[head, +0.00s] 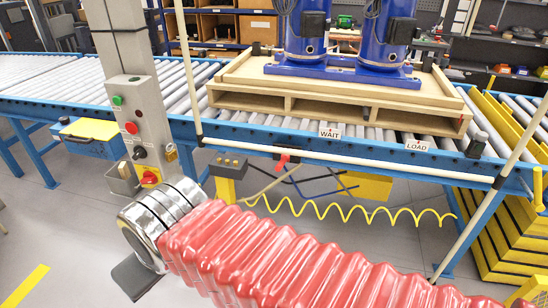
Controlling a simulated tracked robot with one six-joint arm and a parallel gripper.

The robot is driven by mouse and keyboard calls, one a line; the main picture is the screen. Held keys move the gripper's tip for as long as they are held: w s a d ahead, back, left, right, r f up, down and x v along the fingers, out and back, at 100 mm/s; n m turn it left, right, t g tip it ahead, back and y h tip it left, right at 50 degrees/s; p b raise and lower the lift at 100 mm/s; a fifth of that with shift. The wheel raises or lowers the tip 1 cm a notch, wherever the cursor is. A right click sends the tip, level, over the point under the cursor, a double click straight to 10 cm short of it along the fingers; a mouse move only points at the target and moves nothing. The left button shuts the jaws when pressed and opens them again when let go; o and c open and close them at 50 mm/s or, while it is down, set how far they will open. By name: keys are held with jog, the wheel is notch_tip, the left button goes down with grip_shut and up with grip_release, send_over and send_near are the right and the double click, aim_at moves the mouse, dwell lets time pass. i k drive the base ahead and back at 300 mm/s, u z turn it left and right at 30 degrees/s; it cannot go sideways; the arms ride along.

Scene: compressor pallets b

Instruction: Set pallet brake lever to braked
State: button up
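The wooden pallet (350,113) sits on the roller conveyor and carries blue compressor units (305,40). A small red handle (282,161) hangs under the conveyor's front rail, below and left of the WAIT label (330,131); it may be the pallet brake lever. I see no brake marking beside it, so I cannot tell its setting. A yellow upright handle (538,188) stands at the right edge; I cannot tell its use. My arm, a red ribbed sleeve with a chrome collar, crosses the lower foreground. I cannot make out my gripper's fingers.
A grey control post (135,80) with buttons and a red-yellow switch stands left of centre. A white bar (350,162) runs along the conveyor front. A coiled yellow hose (350,212) hangs below it. A LOAD label (417,146) is further right. Yellow slatted steps (500,240) stand at right.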

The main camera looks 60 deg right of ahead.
aim_at(284, 159)
jog(key=z, duration=0.55)
jog(key=i, duration=0.95)
jog(key=z, duration=0.65)
